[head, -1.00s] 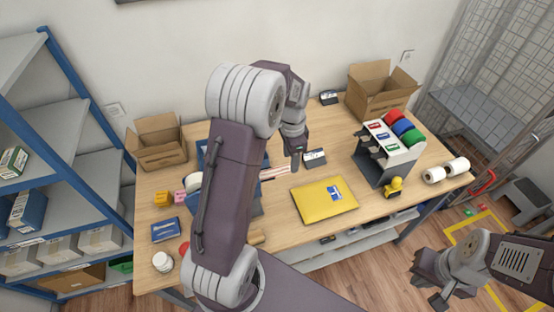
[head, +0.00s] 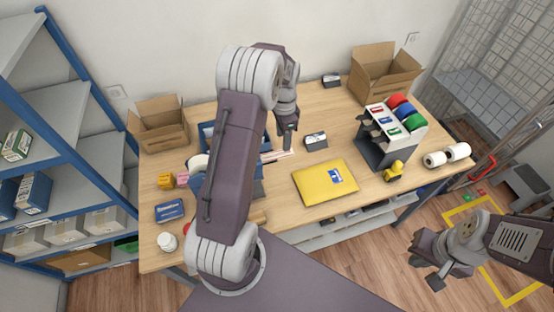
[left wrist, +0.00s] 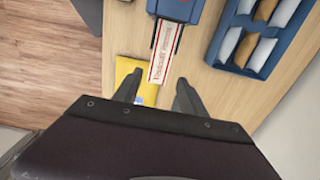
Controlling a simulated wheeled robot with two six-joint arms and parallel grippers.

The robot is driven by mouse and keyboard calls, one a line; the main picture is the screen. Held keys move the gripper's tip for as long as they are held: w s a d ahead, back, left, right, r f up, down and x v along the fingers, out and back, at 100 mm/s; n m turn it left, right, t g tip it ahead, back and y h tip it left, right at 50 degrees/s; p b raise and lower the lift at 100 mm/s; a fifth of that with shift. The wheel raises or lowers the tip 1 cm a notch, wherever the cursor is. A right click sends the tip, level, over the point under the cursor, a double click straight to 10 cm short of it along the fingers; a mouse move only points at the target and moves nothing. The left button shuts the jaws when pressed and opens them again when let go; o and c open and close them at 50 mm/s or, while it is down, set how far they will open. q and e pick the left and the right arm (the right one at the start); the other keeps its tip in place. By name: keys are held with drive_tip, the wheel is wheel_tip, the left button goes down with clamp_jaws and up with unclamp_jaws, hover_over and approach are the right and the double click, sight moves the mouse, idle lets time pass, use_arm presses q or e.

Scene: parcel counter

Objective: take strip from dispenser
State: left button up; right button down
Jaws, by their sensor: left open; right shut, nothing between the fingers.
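A white strip with red print and red edges (left wrist: 164,50) sticks out of a blue dispenser (left wrist: 178,8) at the top of the left wrist view. In the head view the strip (head: 276,155) shows beside my left gripper (head: 287,146); the dispenser is mostly hidden by my left arm. In the left wrist view my left gripper (left wrist: 157,90) is open and empty, its fingertips just short of the strip's free end, one to each side. My right gripper (head: 428,270) is shut and empty, off the table at the lower right.
A yellow envelope (head: 312,188) lies right of the strip. A dark card holder (head: 316,141) stands behind it. A rack of coloured rolls (head: 369,152) and open boxes (head: 160,132) stand further off.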

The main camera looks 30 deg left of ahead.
sight(283, 153)
use_arm(q)
wheel_tip(283, 153, down, 5)
drive_tip(key=b, duration=0.3)
drive_tip(key=shift+f, duration=0.2)
drive_tip(key=shift+f+b, duration=0.35)
drive_tip(key=shift+f, duration=0.15)
drive_tip(key=c, duration=0.6)
drive_tip(key=shift+r, duration=0.1)
